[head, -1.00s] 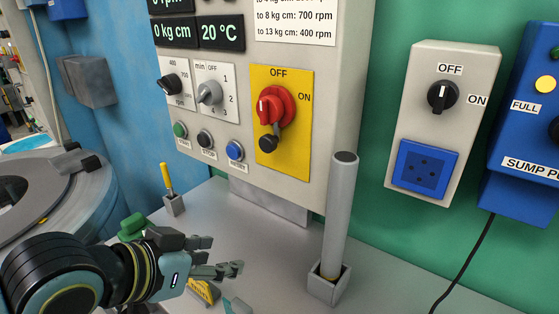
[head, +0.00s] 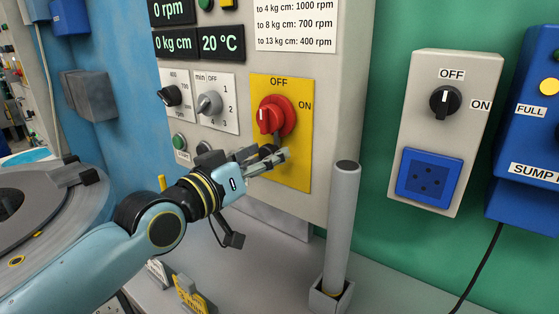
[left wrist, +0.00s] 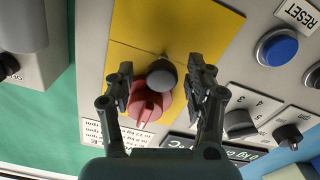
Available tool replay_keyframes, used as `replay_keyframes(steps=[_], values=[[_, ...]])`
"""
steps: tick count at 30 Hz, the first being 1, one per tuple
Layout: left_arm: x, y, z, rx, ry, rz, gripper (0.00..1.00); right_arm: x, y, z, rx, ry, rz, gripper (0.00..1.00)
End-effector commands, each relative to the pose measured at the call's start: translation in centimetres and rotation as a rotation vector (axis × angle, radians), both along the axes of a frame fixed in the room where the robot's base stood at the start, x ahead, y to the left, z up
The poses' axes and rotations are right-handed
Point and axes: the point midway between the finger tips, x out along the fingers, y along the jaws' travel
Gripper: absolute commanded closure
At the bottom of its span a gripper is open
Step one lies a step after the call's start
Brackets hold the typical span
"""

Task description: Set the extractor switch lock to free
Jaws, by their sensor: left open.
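The extractor panel has a yellow plate (head: 296,171) marked OFF and ON, with a red rotary switch (head: 275,115) on it. The dark round lock knob (head: 266,150) sits just below the red switch and is partly hidden by my left gripper (head: 268,162). In the left wrist view the lock knob (left wrist: 161,75) shows as a grey round end between the two fingers of my left gripper (left wrist: 160,87), with the red switch (left wrist: 149,106) beside it. The fingers are open, one on each side of the knob; I cannot tell whether they touch it. My right gripper is not in view.
A grey post (head: 342,230) stands in a square holder right of the panel. A light grey box with a black switch (head: 445,100) and a blue socket (head: 428,177) hangs on the green wall.

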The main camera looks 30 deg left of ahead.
Motion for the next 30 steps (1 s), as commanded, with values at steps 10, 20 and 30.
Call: replay_keyframes(steps=[10, 20, 30], values=[[2.1, -0.3, 0.1, 0.000, 0.002, 0.000, 0.46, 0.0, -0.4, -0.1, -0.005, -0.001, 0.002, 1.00], [2.0, -0.3, 0.0, 0.000, 0.002, 0.001, 0.69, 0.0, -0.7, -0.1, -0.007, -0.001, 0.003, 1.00], [2.0, -0.3, 0.0, -0.001, 0.003, 0.001, 1.00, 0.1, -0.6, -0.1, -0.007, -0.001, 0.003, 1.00]])
